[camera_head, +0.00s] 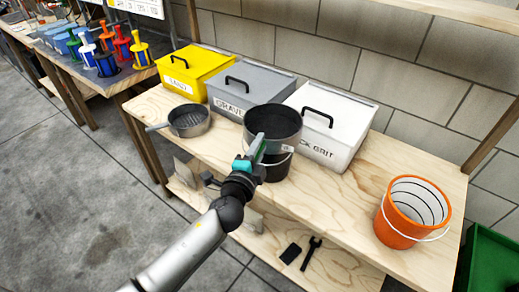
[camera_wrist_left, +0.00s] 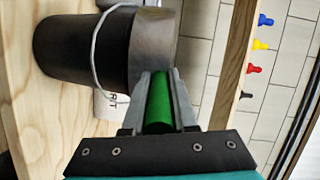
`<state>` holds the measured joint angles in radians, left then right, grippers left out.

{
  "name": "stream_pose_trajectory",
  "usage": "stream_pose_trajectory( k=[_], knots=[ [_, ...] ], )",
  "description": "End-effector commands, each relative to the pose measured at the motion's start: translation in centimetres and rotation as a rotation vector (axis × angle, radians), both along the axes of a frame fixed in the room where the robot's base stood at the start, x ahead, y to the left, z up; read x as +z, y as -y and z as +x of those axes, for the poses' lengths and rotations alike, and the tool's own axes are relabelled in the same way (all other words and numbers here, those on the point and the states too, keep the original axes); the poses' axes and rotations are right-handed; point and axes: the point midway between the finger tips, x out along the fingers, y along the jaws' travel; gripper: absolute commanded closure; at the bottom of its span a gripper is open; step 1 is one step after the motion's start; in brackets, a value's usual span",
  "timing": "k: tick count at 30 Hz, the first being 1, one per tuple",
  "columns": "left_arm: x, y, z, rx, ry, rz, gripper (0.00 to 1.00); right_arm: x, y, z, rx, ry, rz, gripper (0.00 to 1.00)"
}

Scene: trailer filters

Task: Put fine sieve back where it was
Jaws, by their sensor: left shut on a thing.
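My left gripper (camera_head: 258,146) is shut on the green handle (camera_wrist_left: 158,108) of a dark round sieve (camera_head: 274,122), taken to be the fine sieve. Its grey-brown side shows in the left wrist view (camera_wrist_left: 153,45). The sieve sits on or just over the mouth of a black bucket (camera_head: 276,170); I cannot tell whether they touch. The bucket also shows in the left wrist view (camera_wrist_left: 75,48) with its wire handle. A second, grey sieve or pan (camera_head: 190,121) lies on the bench at the left. My right gripper is out of view.
A yellow sand box (camera_head: 190,68), a grey gravel box (camera_head: 245,90) and a white grit box (camera_head: 335,125) line the back of the wooden bench (camera_head: 340,205). An orange bucket (camera_head: 400,225) stands at the right. Bench room is clear between the black and orange buckets.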

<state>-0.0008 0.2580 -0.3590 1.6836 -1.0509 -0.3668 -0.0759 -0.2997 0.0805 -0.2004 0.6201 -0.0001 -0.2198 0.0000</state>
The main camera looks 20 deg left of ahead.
Motion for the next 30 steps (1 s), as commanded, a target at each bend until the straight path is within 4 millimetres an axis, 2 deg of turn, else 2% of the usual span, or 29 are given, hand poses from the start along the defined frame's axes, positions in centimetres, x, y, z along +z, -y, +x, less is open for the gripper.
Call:
stream_pose_trajectory(
  k=[11,12,19,30],
  knots=[
    [-0.29,-0.01,0.06,0.001,0.004,-0.001,1.00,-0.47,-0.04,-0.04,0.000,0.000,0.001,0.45],
    [-0.39,-0.03,0.02,0.000,0.001,0.000,0.72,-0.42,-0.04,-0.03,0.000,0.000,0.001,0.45],
    [-0.29,-0.01,0.02,0.000,0.001,0.000,0.46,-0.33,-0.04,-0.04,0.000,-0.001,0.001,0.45],
    [-0.37,0.00,-0.01,0.000,-0.001,0.003,0.44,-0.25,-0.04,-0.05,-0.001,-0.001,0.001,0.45]
  ],
)
